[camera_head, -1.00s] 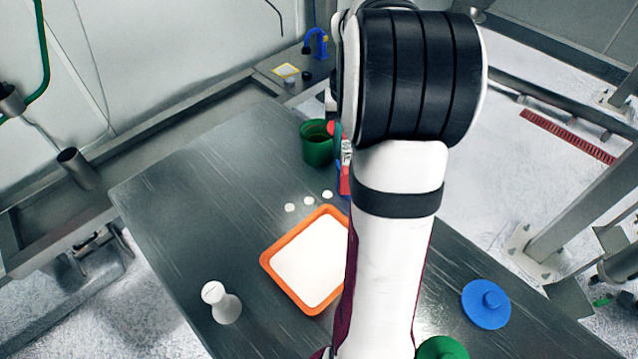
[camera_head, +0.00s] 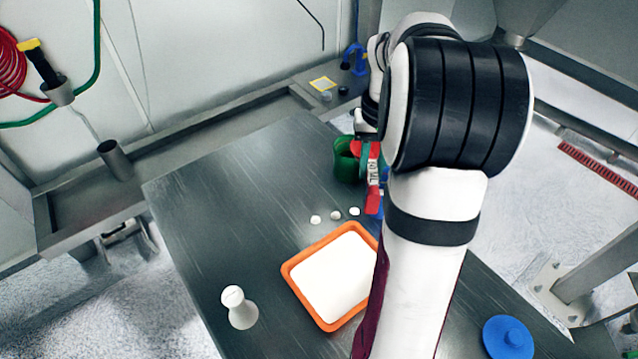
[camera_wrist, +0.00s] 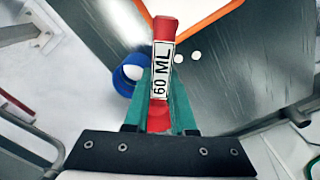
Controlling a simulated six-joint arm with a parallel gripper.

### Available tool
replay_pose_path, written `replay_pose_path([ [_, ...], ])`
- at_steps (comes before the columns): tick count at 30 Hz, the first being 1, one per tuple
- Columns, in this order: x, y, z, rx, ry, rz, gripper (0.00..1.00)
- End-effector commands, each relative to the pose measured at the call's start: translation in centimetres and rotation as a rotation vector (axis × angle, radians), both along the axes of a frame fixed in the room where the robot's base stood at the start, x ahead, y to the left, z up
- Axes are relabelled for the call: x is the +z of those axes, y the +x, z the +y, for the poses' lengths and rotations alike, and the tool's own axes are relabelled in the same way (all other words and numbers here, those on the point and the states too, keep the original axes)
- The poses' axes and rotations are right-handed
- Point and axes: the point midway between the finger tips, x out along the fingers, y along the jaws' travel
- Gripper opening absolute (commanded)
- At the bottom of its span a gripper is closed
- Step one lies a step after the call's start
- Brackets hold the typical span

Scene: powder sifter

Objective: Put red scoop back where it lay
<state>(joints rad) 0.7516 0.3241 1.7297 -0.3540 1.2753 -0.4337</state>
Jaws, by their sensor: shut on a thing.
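The red scoop (camera_head: 372,202) has a white label reading "60 ML", clear in the wrist view (camera_wrist: 164,28). My gripper (camera_wrist: 162,84) is shut on it, with the teal fingers on both sides of the labelled handle. The scoop's bowl is mostly hidden by the fingers and wrist. In the head view the scoop is beside the green cup (camera_head: 345,160) at the far end of the table; I cannot tell its height above the table or whether it touches the cup. My arm hides much of that area.
An orange tray (camera_head: 300,296) of white powder is mid-table, with three small white discs (camera_head: 335,215) behind it. A blue container (camera_wrist: 118,80) with white contents is left of the fingers. A white flask (camera_head: 239,308) and blue lid (camera_head: 507,338) are nearer.

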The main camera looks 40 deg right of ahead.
Motion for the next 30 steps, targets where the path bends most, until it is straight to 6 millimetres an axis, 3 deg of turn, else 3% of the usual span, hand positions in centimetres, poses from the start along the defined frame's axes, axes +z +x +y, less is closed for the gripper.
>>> replay_pose_path([
  [8, -3.1, 5.8, 6.9, 0.715, 0.006, 0.001, 0.00],
  [12, -5.1, 8.7, 12.3, 1.199, 0.007, -0.001, 0.00],
  [18, -7.8, 11.1, 20.1, 1.853, 0.008, -0.006, 0.00],
  [24, -9.2, 11.7, 24.3, 2.203, 0.005, -0.013, 0.00],
  [30, -11.1, 11.7, 24.8, 2.251, 0.009, -0.011, 0.00],
])
